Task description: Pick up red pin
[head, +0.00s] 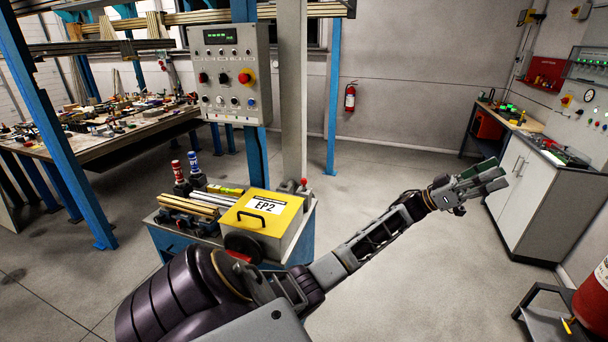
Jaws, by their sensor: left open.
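A thin red upright piece with a white band (178,171) stands in a dark holder on the small blue cart, left of the yellow EP2 box; it may be the red pin. A small red knob-like tip (304,182) also stands at the cart's right corner, and I cannot tell for certain which is the pin. My left gripper (487,182) is open and empty, over the floor well to the right of the cart. My right gripper is not in view.
The blue cart (162,238) carries the yellow EP2 box (285,215), metal rods (190,205) and a blue upright piece (194,163). A control panel (230,75) on a post stands behind. A white cabinet (528,195) is at right. The middle floor is clear.

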